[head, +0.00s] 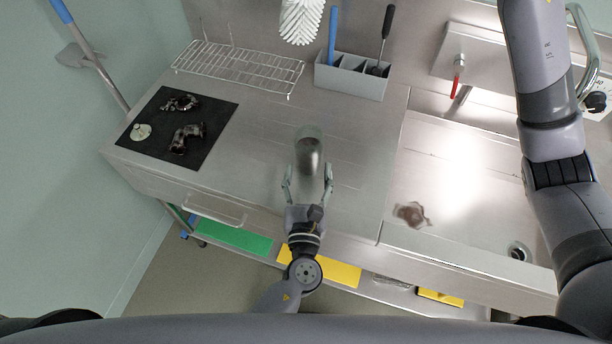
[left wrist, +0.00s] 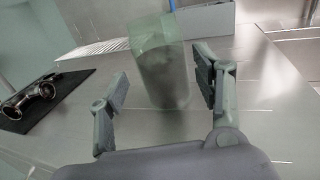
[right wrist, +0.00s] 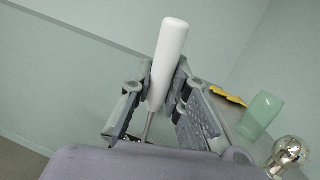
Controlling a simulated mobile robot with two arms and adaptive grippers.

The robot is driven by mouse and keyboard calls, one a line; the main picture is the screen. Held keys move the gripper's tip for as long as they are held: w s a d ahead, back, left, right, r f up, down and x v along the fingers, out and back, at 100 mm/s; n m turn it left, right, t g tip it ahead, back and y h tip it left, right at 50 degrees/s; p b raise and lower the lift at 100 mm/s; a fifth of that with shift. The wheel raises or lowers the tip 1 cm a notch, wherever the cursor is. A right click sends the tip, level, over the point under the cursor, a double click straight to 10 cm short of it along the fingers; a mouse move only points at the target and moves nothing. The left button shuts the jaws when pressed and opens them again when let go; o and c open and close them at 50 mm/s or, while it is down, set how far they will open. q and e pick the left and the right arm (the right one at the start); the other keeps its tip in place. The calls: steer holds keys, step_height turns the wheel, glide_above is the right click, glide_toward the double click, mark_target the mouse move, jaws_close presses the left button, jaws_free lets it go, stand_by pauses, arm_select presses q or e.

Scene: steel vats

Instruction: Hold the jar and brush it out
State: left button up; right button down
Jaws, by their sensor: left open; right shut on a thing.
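The see-through greenish-grey jar (head: 309,150) is on the steel counter at the middle of the head view. My left gripper (head: 308,180) is open at its near side. In the left wrist view the jar (left wrist: 165,75) shows between and beyond the spread fingers, with gaps on both sides. My right gripper (right wrist: 155,100) is shut on a white brush handle (right wrist: 168,55) with a thin metal stem below. A white bristle head (head: 301,20) hangs at the top edge of the head view; its handle is out of frame. My right gripper is outside the head view.
A grey caddy (head: 350,80) with blue and black handled tools stands behind the jar, beside a wire rack (head: 240,67). A black mat (head: 155,140) with dark glossy pieces lies left. A sink (head: 450,190) with a brown smear is right, below a red-handled tap (head: 458,65).

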mark_target(310, 137)
arm_select(q)
steer(key=w, duration=1.1)
steer(key=shift+w+d, duration=0.15)
steer(key=shift+w, duration=0.1)
arm_select(e)
steer(key=shift+w, duration=0.1)
arm_select(q)
steer(key=c, duration=1.1)
arm_select(e)
steer(key=f, duration=0.5)
steer(key=w+a+f+m+h, duration=0.1)
steer(key=f, duration=0.5)
steer(key=w+f+m+h, duration=0.1)
steer(key=f, duration=0.4)
steer(key=shift+a+f, duration=0.2)
steer(key=shift+f, duration=2.75)
